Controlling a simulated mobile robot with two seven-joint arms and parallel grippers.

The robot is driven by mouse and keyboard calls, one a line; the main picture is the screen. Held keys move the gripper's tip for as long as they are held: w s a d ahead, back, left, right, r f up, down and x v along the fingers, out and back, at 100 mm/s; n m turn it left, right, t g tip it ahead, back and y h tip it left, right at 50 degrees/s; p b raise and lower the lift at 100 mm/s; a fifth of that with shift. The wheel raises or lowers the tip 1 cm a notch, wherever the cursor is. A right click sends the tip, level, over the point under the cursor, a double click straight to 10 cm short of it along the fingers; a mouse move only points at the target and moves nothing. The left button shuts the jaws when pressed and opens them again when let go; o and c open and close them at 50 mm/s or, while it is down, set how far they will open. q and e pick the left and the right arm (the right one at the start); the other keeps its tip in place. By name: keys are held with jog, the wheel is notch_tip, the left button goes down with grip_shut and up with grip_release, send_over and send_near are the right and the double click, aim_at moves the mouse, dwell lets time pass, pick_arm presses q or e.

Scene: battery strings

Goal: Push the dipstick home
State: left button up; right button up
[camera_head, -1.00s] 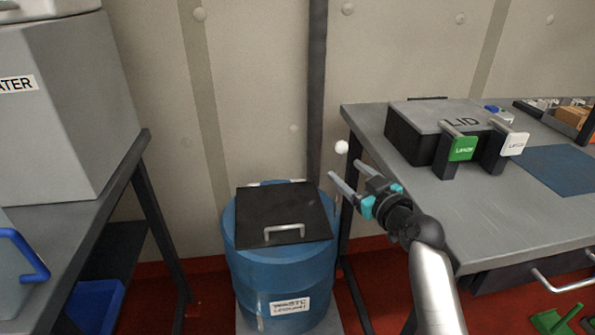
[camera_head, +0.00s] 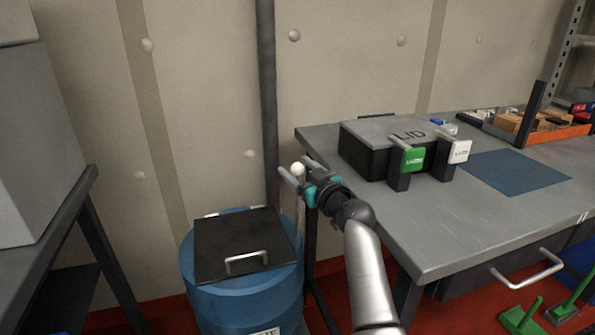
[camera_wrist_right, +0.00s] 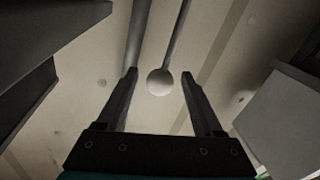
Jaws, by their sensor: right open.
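The dipstick shows as a white ball knob (camera_head: 298,169) on a thin upright rod at the back right of the blue drum (camera_head: 245,300). Its lower end is hidden. My right gripper (camera_head: 294,166) is open, with its two fingers pointing at the wall and the knob appearing between the fingertips. In the right wrist view the knob (camera_wrist_right: 159,82) sits between the open fingertips (camera_wrist_right: 158,74), with the thin rod running up behind it. I cannot tell whether a finger touches it. My left gripper is out of view.
A black lid with a metal handle (camera_head: 247,262) covers the drum's top. A grey workbench (camera_head: 480,220) on the right holds a dark box with a grey lid (camera_head: 385,135) and green and white tagged posts. A dark vertical pipe (camera_head: 266,90) runs up the wall behind the drum.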

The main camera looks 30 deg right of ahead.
jog(key=shift+w, duration=0.1)
grip_shut()
dwell(0.6)
dwell(0.9)
